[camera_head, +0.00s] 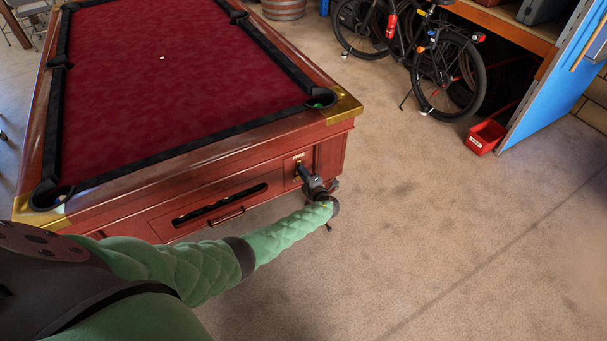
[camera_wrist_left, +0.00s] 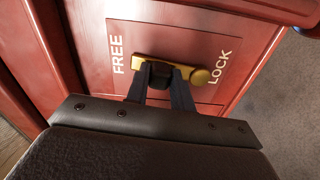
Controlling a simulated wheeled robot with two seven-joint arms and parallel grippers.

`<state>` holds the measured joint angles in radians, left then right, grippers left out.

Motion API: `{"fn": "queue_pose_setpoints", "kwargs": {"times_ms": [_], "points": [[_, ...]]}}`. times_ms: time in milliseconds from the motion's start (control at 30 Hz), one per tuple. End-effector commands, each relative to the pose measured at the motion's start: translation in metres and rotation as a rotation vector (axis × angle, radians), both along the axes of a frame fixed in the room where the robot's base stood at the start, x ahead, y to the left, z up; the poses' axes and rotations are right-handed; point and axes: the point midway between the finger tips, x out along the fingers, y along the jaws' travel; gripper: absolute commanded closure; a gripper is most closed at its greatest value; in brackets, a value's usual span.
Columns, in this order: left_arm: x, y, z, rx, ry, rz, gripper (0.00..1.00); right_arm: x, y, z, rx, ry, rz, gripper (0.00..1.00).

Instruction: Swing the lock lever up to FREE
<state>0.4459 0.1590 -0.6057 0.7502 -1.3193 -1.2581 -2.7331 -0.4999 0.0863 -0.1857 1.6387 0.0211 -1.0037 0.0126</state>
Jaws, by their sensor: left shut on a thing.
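The lock lever (camera_wrist_left: 201,77) is a brass bar on a red plate (camera_wrist_left: 205,48) on the pool table's end. The plate reads FREE at the left and LOCK at the right in the left wrist view. The bar lies between the two words, its rounded end beside LOCK. My left gripper (camera_wrist_left: 161,76) is shut on the lever, its dark fingers on either side of a dark part at the bar's middle. In the head view my left gripper (camera_head: 304,172) reaches the table's end panel and hides most of the lever. My right gripper is not in view.
The pool table (camera_head: 225,145) with red cloth fills the left. A slot with a handle (camera_head: 226,217) is left of the plate. A bicycle (camera_head: 447,75), a red bin (camera_head: 485,137) and a blue panel (camera_head: 552,85) stand at the back right. The floor on the right is clear.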

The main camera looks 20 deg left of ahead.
Motion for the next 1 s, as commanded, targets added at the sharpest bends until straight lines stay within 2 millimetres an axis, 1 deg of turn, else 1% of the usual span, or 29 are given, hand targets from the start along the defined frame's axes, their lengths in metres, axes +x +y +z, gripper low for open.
{"fn": "queue_pose_setpoints", "kwargs": {"times_ms": [167,200,267,300,533,667,767,900,1000], "points": [[0.000,-0.002,0.000,-0.001,0.001,-0.003,1.00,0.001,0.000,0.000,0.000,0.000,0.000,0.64],[0.000,-0.002,0.000,-0.001,0.001,-0.003,0.69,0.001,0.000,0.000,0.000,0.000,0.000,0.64],[0.000,-0.002,0.000,-0.001,0.001,-0.002,0.57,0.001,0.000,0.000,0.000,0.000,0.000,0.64],[0.000,-0.001,0.000,-0.001,0.001,-0.002,0.55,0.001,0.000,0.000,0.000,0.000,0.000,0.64],[0.000,-0.001,0.000,0.000,0.000,-0.001,0.55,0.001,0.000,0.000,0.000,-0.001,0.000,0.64],[-0.004,-0.005,-0.001,-0.001,0.001,-0.002,0.55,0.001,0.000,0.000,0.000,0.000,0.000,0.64],[-0.011,-0.015,-0.002,-0.002,0.000,-0.003,0.55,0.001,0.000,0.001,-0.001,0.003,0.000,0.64],[-0.025,-0.033,-0.003,-0.003,0.001,-0.004,0.55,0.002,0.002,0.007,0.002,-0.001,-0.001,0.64],[-0.034,-0.045,-0.002,-0.002,-0.001,-0.003,0.55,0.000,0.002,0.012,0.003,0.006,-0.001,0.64]]}}
